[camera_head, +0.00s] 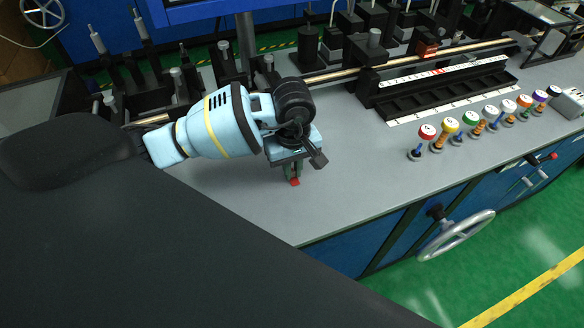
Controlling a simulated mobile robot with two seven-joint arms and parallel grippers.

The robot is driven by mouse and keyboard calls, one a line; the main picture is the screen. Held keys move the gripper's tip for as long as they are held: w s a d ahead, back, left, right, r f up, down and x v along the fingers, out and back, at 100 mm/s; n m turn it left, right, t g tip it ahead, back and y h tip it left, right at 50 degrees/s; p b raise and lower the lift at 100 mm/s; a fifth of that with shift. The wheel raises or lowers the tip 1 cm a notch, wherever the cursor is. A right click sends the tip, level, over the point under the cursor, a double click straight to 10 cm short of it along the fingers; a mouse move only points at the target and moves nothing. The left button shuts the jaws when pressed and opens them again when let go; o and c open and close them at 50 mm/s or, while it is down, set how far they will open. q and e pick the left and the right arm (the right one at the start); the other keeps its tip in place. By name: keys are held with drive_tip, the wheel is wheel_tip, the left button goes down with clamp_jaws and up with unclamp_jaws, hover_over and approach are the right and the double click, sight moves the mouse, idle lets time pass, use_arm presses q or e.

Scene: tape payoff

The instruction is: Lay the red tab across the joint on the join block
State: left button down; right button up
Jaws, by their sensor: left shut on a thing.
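The gripper hides most of the tab. A long black block (450,92) with white marked strips lies to the right and behind, apart from the gripper; it looks like the join block, but I cannot be sure. A red mark (438,72) shows on its rear strip. The joint is too small to make out. My right gripper is out of view.
Several colour-capped pegs (427,133) stand in a row in front of the black block. A metal rail (400,62) and black fixtures run along the back. A handwheel (456,237) sticks out from the blue front. Bench between gripper and pegs is clear.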

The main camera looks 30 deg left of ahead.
use_arm(q)
drive_tip(key=shift+f, duration=0.2)
drive_tip(key=shift+f, duration=0.2)
drive_tip(key=c, duration=1.5)
unclamp_jaws()
drive_tip(key=shift+r, duration=0.1)
wheel_tip(320, 180, up, 12)
drive_tip(key=shift+r, duration=0.15)
